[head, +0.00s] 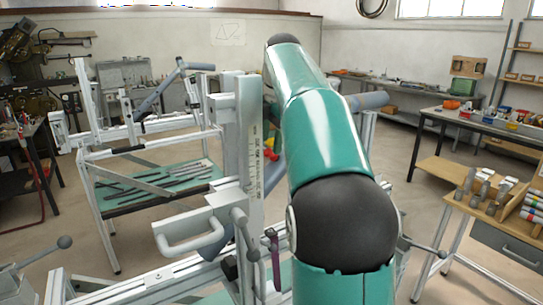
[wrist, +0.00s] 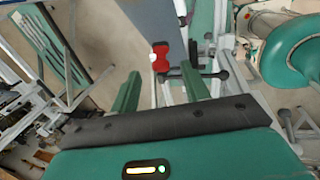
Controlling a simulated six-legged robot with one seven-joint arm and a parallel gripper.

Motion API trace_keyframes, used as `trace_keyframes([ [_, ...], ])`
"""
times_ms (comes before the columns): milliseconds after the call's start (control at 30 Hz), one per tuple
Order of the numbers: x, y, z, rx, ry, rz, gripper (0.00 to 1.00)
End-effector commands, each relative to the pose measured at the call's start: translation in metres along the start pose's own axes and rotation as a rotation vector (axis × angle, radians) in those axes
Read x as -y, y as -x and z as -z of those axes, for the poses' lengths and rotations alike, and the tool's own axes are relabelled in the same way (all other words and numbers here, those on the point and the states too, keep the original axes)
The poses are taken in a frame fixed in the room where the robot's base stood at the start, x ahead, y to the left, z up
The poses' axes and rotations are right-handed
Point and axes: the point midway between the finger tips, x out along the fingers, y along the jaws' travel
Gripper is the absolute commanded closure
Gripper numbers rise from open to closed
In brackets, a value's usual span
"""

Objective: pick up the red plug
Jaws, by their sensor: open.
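The red plug (wrist: 160,49) shows in the wrist view just beyond my fingertips, roughly midway between them in the picture. It looks narrow in the middle, and a small white spot shows at its left side. My gripper (wrist: 160,68) is open, with its two green fingers apart and nothing between them. In the head view a small red piece (head: 271,155), apparently the plug, shows just left of my green arm, beside the upright frame. My gripper is hidden behind my arm in that view.
Aluminium frame bars (head: 241,140) with a scale stand close left of my arm. A clamp handle (head: 190,238) and dark-knobbed levers sit below. In the wrist view a dark knob (wrist: 222,74) lies close to the right finger. A workbench (head: 495,200) stands at the right.

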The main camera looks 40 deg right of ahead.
Motion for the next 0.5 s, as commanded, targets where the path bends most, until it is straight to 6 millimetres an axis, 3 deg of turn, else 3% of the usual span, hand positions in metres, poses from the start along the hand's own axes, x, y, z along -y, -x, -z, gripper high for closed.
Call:
trace_keyframes([
  [300,0.000,-0.044,0.003,-0.001,0.001,0.002,0.54],
  [500,0.000,-0.049,0.003,-0.001,0.001,0.001,0.54],
])
